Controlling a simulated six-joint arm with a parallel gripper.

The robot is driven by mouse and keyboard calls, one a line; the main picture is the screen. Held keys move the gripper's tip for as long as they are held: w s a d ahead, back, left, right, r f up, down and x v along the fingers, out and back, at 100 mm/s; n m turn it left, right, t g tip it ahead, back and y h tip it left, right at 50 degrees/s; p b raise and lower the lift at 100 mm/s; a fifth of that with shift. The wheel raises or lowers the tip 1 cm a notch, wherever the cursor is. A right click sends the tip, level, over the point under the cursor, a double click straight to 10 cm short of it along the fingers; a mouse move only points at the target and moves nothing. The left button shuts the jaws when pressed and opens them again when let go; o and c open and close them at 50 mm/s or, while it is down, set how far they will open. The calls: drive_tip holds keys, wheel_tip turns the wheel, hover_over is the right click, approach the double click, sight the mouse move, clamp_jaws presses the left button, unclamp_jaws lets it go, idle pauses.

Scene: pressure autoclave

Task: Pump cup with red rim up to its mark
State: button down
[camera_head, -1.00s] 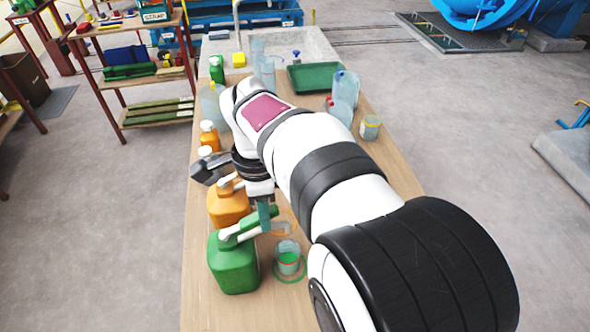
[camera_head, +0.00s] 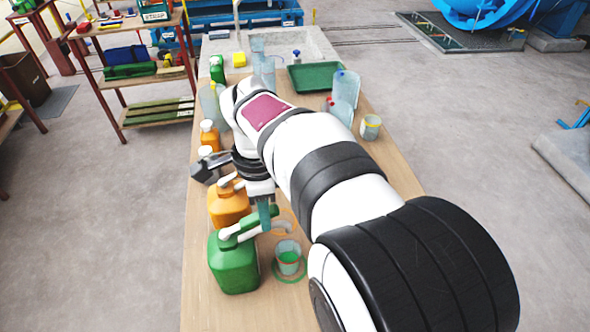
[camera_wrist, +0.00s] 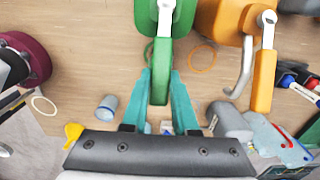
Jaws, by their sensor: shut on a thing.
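My gripper (camera_wrist: 162,78) has its teal fingers shut on the green pump handle (camera_wrist: 161,70). This handle belongs to the green jug (camera_head: 233,262) at the near end of the bench; the jug also shows in the wrist view (camera_wrist: 152,16). A clear cup (camera_head: 289,257) with green liquid in it stands right of that jug, inside a green ring on the bench. Its rim colour is not clear, and I cannot make out a red rim or a mark on it. The green handle and teal fingers also show in the head view, left of the cup and above it.
An orange pump jug (camera_head: 229,204) stands just behind the green one. A yellow-rimmed cup (camera_head: 370,127), clear jugs and a green tray (camera_head: 314,77) are farther back. My arm hides the middle of the wooden bench (camera_head: 400,172). The bench's near left edge is close to the green jug.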

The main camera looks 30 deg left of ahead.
drive_tip(key=shift+w+d+f+g+y, duration=0.3)
drive_tip(key=shift+f+g+y, duration=0.3)
drive_tip(key=c, duration=0.7)
unclamp_jaws()
drive_tip(key=r, duration=0.5)
drive_tip(key=w+d+r, duration=0.1)
drive_tip(key=r, duration=0.9)
drive_tip(key=shift+w+d+r, duration=0.3)
drive_tip(key=shift+w+d, duration=0.05)
